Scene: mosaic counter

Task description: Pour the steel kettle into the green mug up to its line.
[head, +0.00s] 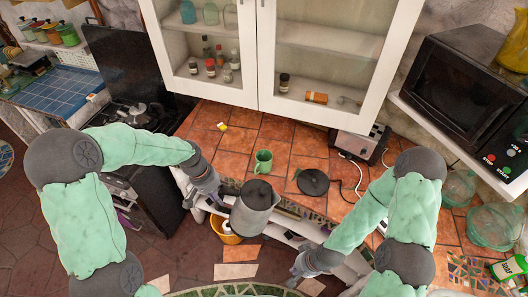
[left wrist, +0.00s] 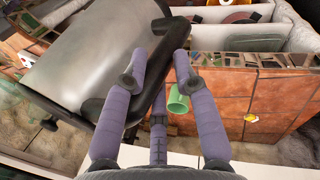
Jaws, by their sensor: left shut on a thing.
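The steel kettle (head: 254,212), grey with a dark lid, hangs in front of the counter's front edge in the head view. It also fills the upper left of the left wrist view (left wrist: 85,60). My left gripper (head: 219,198) is shut on its black handle; the fingers (left wrist: 160,65) lie around the handle in the left wrist view. The green mug (head: 263,161) stands upright on the tiled counter behind the kettle, apart from it. It shows partly past the fingers in the left wrist view (left wrist: 178,101). Its line and contents are not discernible. My right gripper (head: 298,270) is low at the right, away from both; its fingers are unclear.
A round black kettle base (head: 313,182) lies right of the mug. A toaster (head: 359,146) stands behind it. A small yellow item (head: 222,126) lies at the back left. White cabinet doors (head: 330,60) hang above the counter. An orange bucket (head: 229,236) is below the kettle.

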